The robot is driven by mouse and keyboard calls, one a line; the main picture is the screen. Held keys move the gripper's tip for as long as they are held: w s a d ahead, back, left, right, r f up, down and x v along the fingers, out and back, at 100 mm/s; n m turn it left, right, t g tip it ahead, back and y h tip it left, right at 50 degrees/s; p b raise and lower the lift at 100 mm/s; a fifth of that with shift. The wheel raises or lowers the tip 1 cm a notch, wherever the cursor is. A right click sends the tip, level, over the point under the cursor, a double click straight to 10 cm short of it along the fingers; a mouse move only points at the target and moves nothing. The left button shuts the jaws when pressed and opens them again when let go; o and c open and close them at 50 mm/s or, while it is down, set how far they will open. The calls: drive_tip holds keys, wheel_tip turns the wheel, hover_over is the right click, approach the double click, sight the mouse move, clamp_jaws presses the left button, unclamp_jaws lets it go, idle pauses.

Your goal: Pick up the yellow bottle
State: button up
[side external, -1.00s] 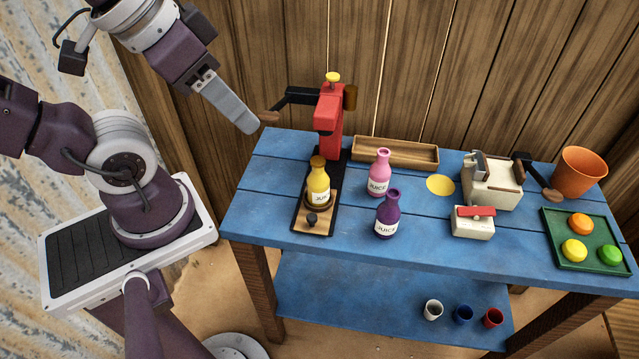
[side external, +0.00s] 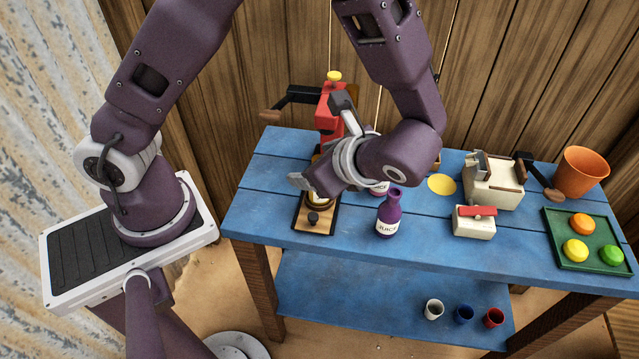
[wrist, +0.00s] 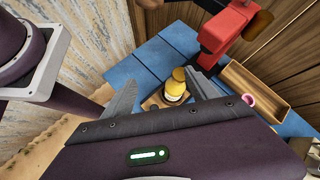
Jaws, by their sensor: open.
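The yellow bottle (wrist: 174,88) stands upright on the small wooden platform (side external: 325,225) of the red press (side external: 327,105). In the side view my gripper hides most of the bottle. My gripper (wrist: 161,77) is open and empty. In the wrist view its two fingers reach forward, one to each side of the bottle, with the bottle nearer the right finger. In the side view the gripper (side external: 300,180) is over the platform, in front of the bottle; I cannot tell whether it touches it.
A purple bottle (side external: 387,218) stands right of the platform. A pink bottle (side external: 379,189) is partly hidden behind my wrist. A wooden tray (wrist: 252,90) lies beside the press. A cream box with a red top (side external: 473,222) and a green tray (side external: 557,252) are farther right.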

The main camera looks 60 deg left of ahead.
drive_tip(key=f+m+t+y, duration=0.1)
drive_tip(key=f+m, duration=0.1)
drive_tip(key=w+d+f+m+t+y, duration=0.1)
drive_tip(key=f, duration=0.2)
drive_tip(key=w+f+m+t+y, duration=0.1)
drive_tip(key=f+m, duration=0.1)
drive_tip(key=shift+d+f+m, duration=0.3)
drive_tip(key=shift+d, duration=0.05)
drive_tip(key=shift+f, duration=0.35)
drive_tip(key=x, duration=0.7)
drive_tip(key=shift+w+r, duration=0.15)
clamp_jaws()
